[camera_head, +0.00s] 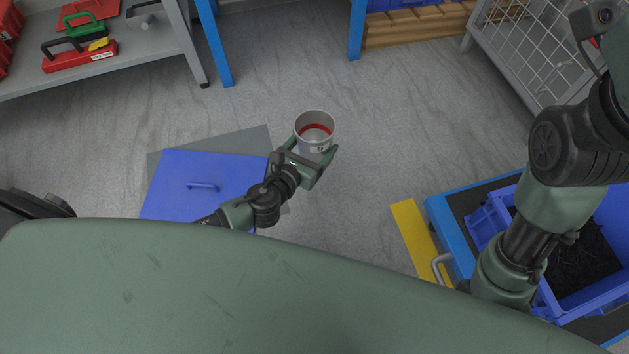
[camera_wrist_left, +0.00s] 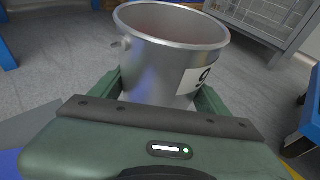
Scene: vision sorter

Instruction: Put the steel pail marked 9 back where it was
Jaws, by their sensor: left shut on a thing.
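The steel pail marked 9 (camera_head: 316,122) is in the middle of the head view, with a red band or contents visible inside it. My left gripper (camera_head: 311,158) is shut on the pail, with a green finger on each side of it. In the left wrist view the pail (camera_wrist_left: 170,60) stands upright between the fingers, and part of its black 9 on a white label shows at its right side. Its lower part is hidden behind my gripper. I cannot tell whether it touches the floor. My right arm shows at the right, but its gripper is not in view.
A blue lid or panel with a handle (camera_head: 170,175) lies on a grey mat at the left. A blue crate (camera_head: 491,222) sits on a blue-edged platform at the right, beside a yellow floor strip (camera_head: 412,232). A grey shelf (camera_head: 150,58) stands upper left. The floor around the pail is clear.

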